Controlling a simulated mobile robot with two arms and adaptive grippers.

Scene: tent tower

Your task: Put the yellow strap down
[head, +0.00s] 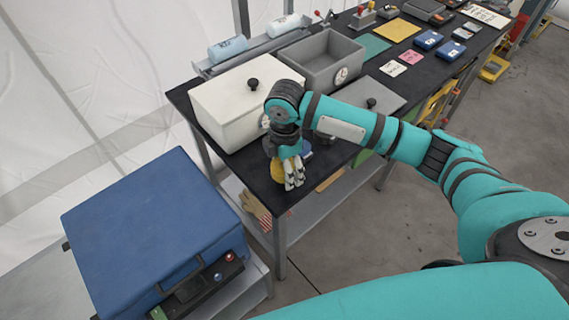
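The yellow strap (276,171) shows as a small rounded yellow patch near the front left corner of the black table (240,168). My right gripper (293,183) points down over that corner, its pale fingers right against the strap and covering part of it. I cannot tell whether the fingers are closed on the strap, or whether the strap touches the table top. My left gripper is not in view.
A white lidded box (225,105) stands just behind the gripper, with an open grey bin (322,62) beyond it. A grey lid (372,98) is partly behind my arm. A blue case (150,225) stands at the left. Small items cover the table's far end.

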